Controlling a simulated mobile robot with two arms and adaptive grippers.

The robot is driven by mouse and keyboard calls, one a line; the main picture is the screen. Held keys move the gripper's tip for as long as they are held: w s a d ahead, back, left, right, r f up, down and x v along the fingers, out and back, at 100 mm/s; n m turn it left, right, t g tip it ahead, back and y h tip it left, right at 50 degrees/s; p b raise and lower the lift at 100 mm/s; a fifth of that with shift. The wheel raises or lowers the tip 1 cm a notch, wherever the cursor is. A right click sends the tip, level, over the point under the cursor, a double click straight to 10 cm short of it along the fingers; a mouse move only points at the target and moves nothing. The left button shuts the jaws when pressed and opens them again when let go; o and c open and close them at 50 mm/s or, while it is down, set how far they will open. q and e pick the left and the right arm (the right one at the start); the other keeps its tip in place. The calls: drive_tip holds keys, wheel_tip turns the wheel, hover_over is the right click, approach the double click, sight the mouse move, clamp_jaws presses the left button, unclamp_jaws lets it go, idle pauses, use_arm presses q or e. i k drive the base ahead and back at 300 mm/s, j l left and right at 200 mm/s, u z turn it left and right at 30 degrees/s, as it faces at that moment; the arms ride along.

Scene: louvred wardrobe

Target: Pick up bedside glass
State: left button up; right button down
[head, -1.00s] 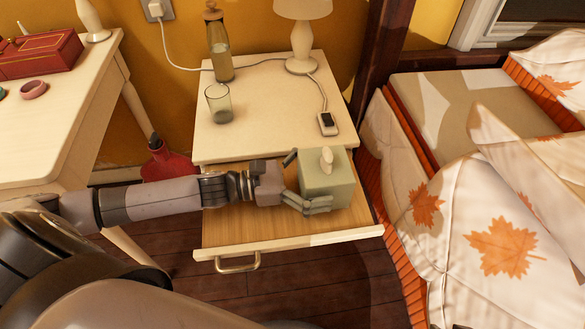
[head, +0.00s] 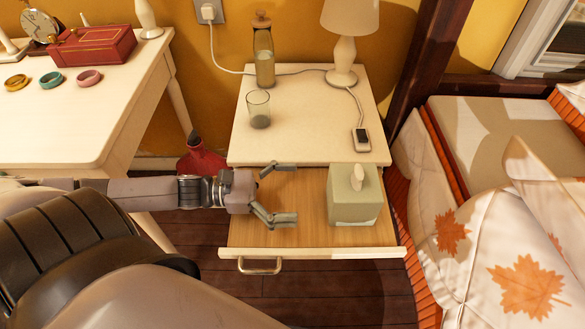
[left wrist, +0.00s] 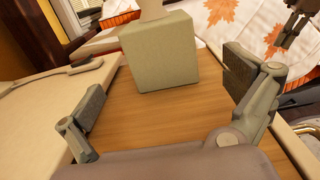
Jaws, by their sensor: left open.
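The bedside glass (head: 259,109), a clear tumbler with a little liquid in it, stands upright at the left of the nightstand top (head: 300,135). My left gripper (head: 288,194) is open and empty over the pulled-out drawer, nearer to me than the glass and below the nightstand top. In the left wrist view its spread fingers (left wrist: 165,88) have bare drawer floor between them; the glass does not show there. A dark, jointed part at that view's top right looks like my right gripper (left wrist: 294,25); its jaw state is unclear.
A pale green tissue box (head: 353,207) sits in the open drawer (head: 310,253), right of my left gripper. The bed (head: 500,220) is at right.

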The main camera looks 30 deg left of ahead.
sight(258, 101)
drive_tip(key=u, duration=1.3)
